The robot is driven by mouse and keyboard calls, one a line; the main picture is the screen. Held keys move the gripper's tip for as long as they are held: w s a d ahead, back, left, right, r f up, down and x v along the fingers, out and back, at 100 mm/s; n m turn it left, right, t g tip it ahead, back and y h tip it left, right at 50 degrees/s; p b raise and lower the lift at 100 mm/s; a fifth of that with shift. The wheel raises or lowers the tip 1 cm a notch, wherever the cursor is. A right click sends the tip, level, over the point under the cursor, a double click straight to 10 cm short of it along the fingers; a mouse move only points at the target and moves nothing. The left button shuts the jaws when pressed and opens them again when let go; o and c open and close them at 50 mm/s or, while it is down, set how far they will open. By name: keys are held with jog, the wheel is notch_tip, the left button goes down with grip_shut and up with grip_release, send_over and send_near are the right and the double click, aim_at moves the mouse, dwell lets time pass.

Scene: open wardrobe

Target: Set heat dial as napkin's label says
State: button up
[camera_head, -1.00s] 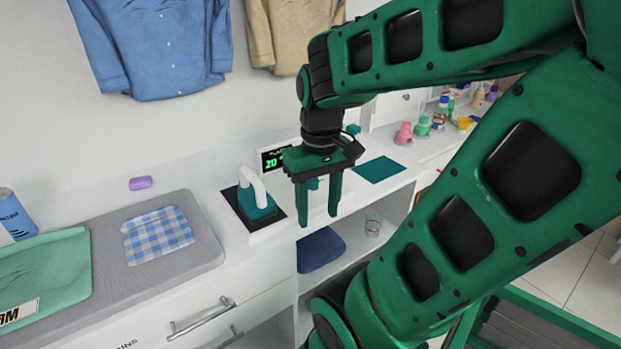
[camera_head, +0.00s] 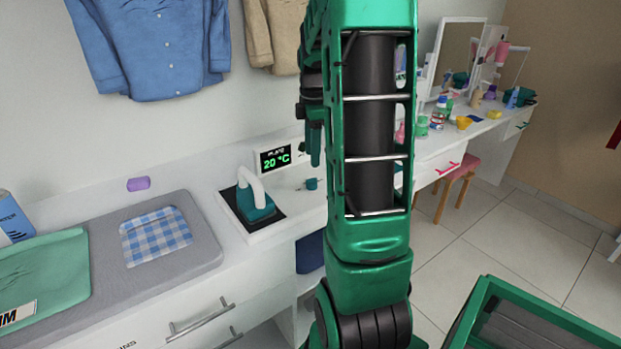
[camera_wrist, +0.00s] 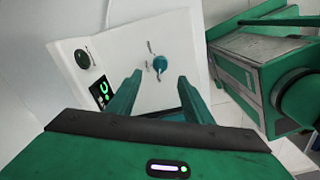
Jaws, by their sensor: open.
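A teal heat dial (camera_head: 311,184) sits on the white iron station, right of the display (camera_head: 275,159), which reads 20 °C. In the wrist view the dial (camera_wrist: 160,64) lies ahead, between the lines of my fingers, with curved marks beside it. My gripper (camera_wrist: 160,77) is open and empty; in the head view it (camera_head: 313,160) is mostly hidden behind my arm, with a finger showing above the dial. Whether it touches the dial I cannot tell. The blue-and-white checked napkin (camera_head: 155,236) lies on the grey ironing pad; no label on it is readable.
A teal iron (camera_head: 256,203) with a white handle stands on a dark plate left of the dial. A green garment (camera_head: 45,272) with a partly cut-off label lies at the left. A purple block (camera_head: 138,183) sits behind the pad. A vanity (camera_head: 470,125) stands at the right.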

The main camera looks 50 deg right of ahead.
aim_at(312, 179)
notch_tip(312, 179, down, 9)
jog(key=shift+f, duration=0.2)
dwell(0.3)
